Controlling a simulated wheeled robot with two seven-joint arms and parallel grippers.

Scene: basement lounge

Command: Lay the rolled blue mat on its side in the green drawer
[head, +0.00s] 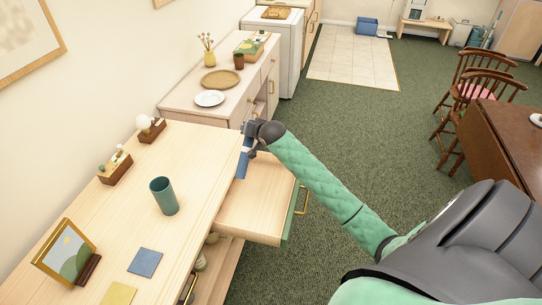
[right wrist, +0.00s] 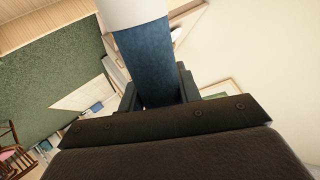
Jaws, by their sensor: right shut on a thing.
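My right gripper (head: 250,146) is shut on the rolled blue mat (head: 242,165), at the dresser's edge by the far left part of the open drawer. The mat looks near upright; whether it touches the drawer is unclear. In the right wrist view the mat (right wrist: 148,62) stands between the fingers (right wrist: 158,90), with a white part (right wrist: 132,12) at its far end. The green drawer (head: 262,200) is pulled out from the dresser, with a pale wood inside and a green front. The part I see of its inside is bare. My left gripper is not in view.
The dresser top (head: 195,165) holds a teal cup (head: 163,196), a picture frame (head: 66,252), a blue square (head: 145,262), a yellow square (head: 118,294) and two small wooden stands. A cabinet with a white plate (head: 209,98) stands beyond. Green carpet lies free right of the drawer.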

